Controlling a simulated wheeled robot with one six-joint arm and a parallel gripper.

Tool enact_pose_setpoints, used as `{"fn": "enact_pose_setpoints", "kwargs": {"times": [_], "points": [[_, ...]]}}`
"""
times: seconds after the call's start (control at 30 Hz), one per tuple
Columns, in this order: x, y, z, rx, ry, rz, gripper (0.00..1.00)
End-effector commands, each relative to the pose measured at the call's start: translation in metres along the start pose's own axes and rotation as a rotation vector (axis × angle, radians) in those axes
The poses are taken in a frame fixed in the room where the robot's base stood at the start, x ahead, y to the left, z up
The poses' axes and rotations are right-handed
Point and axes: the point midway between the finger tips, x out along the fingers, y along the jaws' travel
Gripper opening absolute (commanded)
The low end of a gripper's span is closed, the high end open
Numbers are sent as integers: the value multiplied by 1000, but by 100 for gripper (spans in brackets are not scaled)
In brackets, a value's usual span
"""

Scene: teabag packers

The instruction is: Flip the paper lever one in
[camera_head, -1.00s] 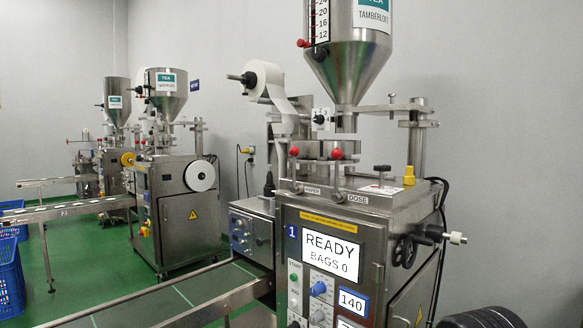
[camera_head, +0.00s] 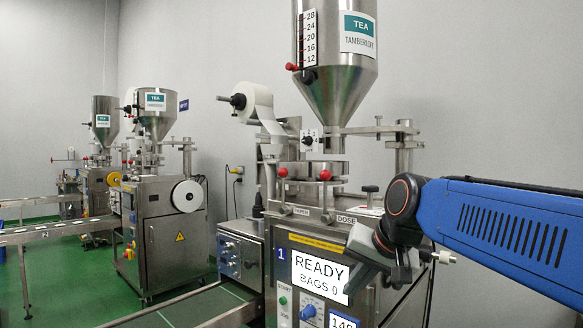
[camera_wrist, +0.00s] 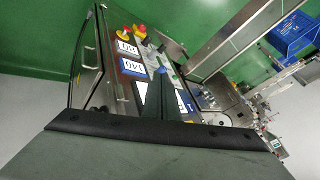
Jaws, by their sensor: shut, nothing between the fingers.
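The nearest packing machine, marked 1, has a screen (camera_head: 319,275) reading READY, BAGS 0. On its top deck, above the PAPER label (camera_head: 301,211), the paper lever stands upright with a red knob (camera_head: 283,172). A second red-knobbed lever, the dose lever (camera_head: 325,175), stands just right of it by the DOSE label (camera_head: 347,219). My gripper (camera_head: 353,284) is in front of the machine's front panel, below and right of both levers, apart from them. In the wrist view my gripper (camera_wrist: 160,82) is shut and empty, over the control panel; neither lever can be made out there.
A steel hopper (camera_head: 338,85) and a paper roll (camera_head: 256,101) stand above the deck. A conveyor (camera_head: 190,308) runs off to the lower left. Two similar machines (camera_head: 168,240) (camera_head: 97,195) stand behind at left. Blue crates (camera_wrist: 292,33) show in the wrist view.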

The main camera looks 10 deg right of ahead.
Motion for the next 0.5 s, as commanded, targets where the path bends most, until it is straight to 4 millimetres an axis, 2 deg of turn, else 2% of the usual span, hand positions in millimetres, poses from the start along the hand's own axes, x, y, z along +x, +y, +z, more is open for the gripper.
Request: {"fn": "enact_pose_setpoints", "kwargs": {"times": [0.03, 0.1, 0.5], "points": [[-4, -13, -20, 38, 11, -19, 0], [-11, -30, -47, 95, 25, -50, 0], [-47, -120, -192, 409, 75, -243, 0]]}}
